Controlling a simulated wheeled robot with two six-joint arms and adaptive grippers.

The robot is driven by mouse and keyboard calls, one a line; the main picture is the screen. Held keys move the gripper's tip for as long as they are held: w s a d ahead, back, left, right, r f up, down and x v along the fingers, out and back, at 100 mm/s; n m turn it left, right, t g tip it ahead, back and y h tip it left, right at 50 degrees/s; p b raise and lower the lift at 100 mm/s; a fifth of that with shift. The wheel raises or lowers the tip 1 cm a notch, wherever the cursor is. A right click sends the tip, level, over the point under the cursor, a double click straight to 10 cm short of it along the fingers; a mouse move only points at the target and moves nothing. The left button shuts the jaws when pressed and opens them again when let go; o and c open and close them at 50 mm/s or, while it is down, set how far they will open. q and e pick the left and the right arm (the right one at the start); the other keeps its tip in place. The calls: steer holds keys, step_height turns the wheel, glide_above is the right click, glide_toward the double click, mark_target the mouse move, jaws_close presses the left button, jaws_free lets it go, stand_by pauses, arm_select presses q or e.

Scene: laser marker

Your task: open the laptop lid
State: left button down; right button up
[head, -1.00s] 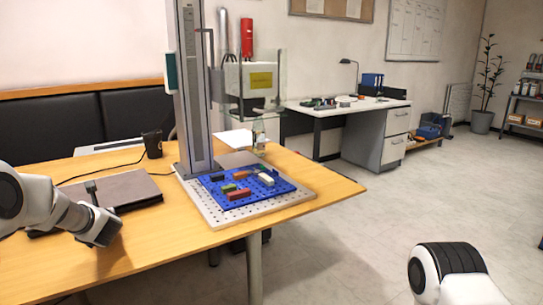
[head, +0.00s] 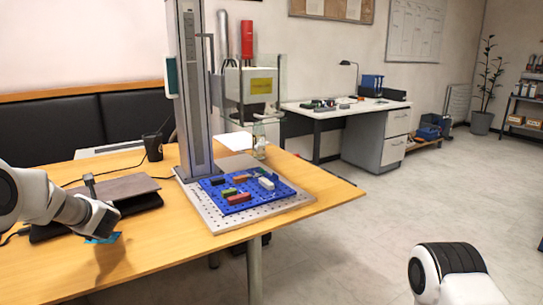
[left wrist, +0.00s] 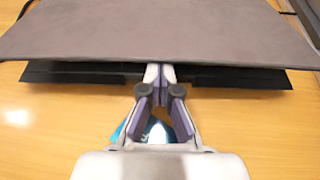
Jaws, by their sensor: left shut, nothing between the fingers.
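The laptop (head: 130,187) lies on the wooden table at the left in the head view. Its grey-brown lid is tilted up a little, with a gap above the dark base (head: 148,203). In the left wrist view the lid (left wrist: 170,30) spans the top, with the dark base (left wrist: 80,73) below its front edge. My left gripper (left wrist: 158,74) is shut and empty, pointing at the middle of the front edge. Its fingertips reach the lid's edge; whether they touch it is hard to tell. In the head view my left wrist partly hides the laptop's left side.
A blue item (head: 103,239) lies in front of the laptop, partly hidden. A black cup (head: 153,147) stands behind it, with cables nearby. A tall marker column (head: 196,95) and a blue perforated plate (head: 215,205) with small blocks are to the right.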

arm_select(q)
steer(key=shift+r, duration=0.15)
steer(key=shift+w+a+r+p, duration=0.15)
steer(key=shift+w+r+p, duration=0.05)
steer(key=shift+r+p, duration=0.55)
steer(key=shift+w+a+r+p, duration=0.25)
steer(key=shift+r+p, duration=0.3)
steer(key=shift+r, duration=0.35)
steer(key=shift+w+a+r+p, duration=0.1)
steer(key=shift+w+r+p, duration=0.1)
steer(key=shift+r+p, duration=0.55)
steer(key=s+d+b, duration=0.3)
steer(key=s+b, duration=0.2)
steer(key=shift+d+b, duration=0.3)
steer(key=shift+b, duration=0.05)
steer(key=shift+w, duration=0.1)
